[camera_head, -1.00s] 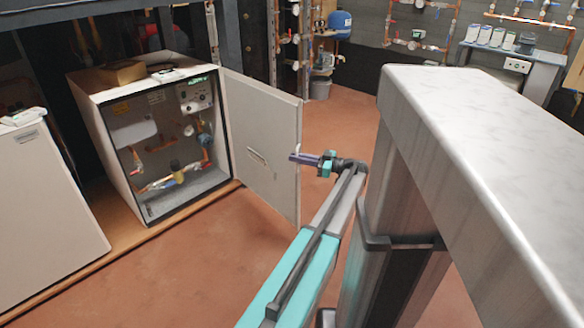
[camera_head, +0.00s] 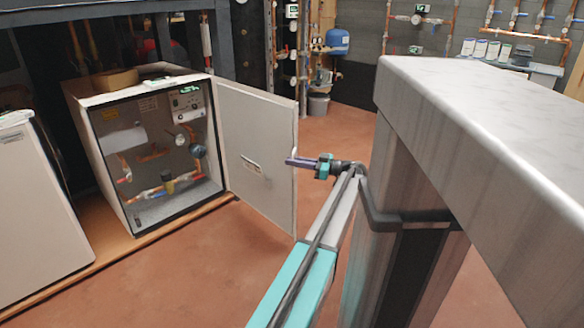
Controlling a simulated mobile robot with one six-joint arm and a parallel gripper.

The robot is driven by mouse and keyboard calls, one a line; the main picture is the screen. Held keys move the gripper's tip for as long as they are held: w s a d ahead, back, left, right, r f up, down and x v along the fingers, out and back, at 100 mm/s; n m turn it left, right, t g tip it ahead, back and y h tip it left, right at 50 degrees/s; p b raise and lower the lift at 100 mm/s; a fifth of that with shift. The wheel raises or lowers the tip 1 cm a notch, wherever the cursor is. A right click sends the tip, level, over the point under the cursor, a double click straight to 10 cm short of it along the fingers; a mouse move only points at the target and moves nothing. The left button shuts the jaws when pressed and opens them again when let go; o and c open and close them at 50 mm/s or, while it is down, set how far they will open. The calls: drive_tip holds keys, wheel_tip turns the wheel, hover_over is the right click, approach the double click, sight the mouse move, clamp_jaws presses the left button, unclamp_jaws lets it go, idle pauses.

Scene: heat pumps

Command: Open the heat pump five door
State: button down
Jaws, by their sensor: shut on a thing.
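The heat pump (camera_head: 128,215) is a white box on a wooden plinth at the left. Its front is open and shows pipes, valves and a control panel inside. Its white door (camera_head: 262,150) stands swung wide out to the right, hinged on the box's right edge. My gripper (camera_head: 292,161) is at the door's free outer edge, about halfway up, with its purple fingers at that edge. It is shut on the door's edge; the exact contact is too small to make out.
Another white unit (camera_head: 40,215) stands at the far left. A grey column and slab fill the right side. A grey bucket (camera_head: 318,104) and a blue tank (camera_head: 338,42) stand at the back. The red floor (camera_head: 190,268) before the heat pump is clear.

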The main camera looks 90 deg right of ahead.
drive_tip(key=shift+s+a+f, duration=0.2)
drive_tip(key=c, duration=2.2)
unclamp_jaws()
drive_tip(key=shift+s, duration=0.1)
drive_tip(key=shift+o, duration=0.2)
drive_tip(key=shift+d+r, duration=0.1)
